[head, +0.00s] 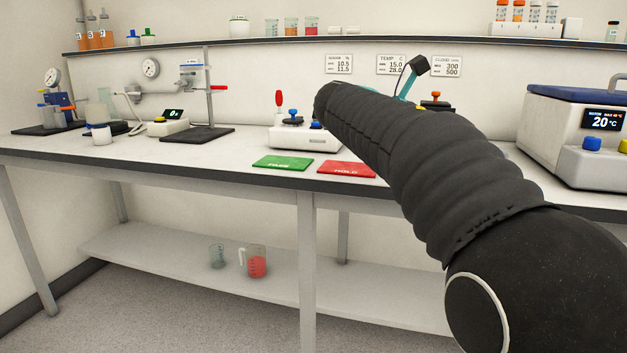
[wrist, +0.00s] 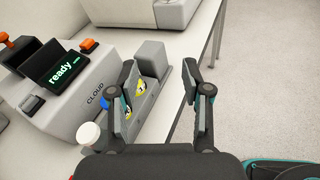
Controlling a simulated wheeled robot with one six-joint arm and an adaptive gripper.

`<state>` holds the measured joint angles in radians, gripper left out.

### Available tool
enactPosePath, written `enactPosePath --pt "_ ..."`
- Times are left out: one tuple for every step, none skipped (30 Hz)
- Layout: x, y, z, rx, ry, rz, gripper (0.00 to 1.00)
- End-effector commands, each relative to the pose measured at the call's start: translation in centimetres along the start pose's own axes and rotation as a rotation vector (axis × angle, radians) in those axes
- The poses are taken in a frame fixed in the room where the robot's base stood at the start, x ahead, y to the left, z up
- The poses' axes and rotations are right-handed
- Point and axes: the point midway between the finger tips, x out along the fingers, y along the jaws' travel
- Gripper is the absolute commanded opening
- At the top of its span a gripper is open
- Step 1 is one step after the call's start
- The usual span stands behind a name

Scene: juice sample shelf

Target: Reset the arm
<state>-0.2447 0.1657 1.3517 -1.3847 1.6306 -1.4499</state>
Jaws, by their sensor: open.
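My gripper (wrist: 159,82) shows in the wrist view with its two dark fingers spread apart and nothing between them. It is above the front edge of the bench, beside a grey instrument marked CLOUD (wrist: 92,95) whose screen reads "ready". In the head view my black-sleeved arm reaches up and left across the right half and hides most of the gripper; a small teal and black part shows behind it.
A green PASS mat (head: 282,163) and a red HOLD mat (head: 346,169) lie on the bench. A blue-lidded bath (head: 575,130) stands at the right. Below, a jug of red liquid (head: 257,265) and a clear beaker (head: 217,256) stand on the lower shelf.

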Motion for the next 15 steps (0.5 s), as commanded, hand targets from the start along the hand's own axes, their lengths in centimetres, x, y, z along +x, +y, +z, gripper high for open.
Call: enactPosePath --pt "0.4 -0.8 -0.3 0.026 0.031 0.004 0.48" --pt "0.6 -1.3 -0.6 0.047 0.052 0.007 0.48" --pt "0.8 -1.9 -1.2 0.073 0.083 0.011 0.48" --pt "1.0 -2.5 -1.6 0.095 0.108 0.012 0.48" --pt "1.2 -3.1 -2.1 0.12 0.136 0.014 0.48" --pt "1.4 -4.0 -2.8 0.158 0.176 0.014 0.48" --pt "1.5 -4.8 -3.4 0.19 0.21 0.014 0.48" --pt "1.6 -5.6 -4.1 0.225 0.247 0.011 0.48" --pt "1.7 -6.9 -5.1 0.278 0.303 0.004 0.48" --pt "1.7 -8.0 -6.0 0.324 0.347 -0.003 0.48" --pt "1.7 -9.0 -6.9 0.369 0.392 -0.014 0.48" --pt "1.6 -10.5 -8.2 0.433 0.452 -0.031 0.48" --pt "1.4 -11.6 -9.1 0.482 0.497 -0.047 0.48" --pt "1.2 -12.6 -10.1 0.533 0.542 -0.066 0.48" --pt "0.9 -14.1 -11.4 0.601 0.601 -0.094 0.48"
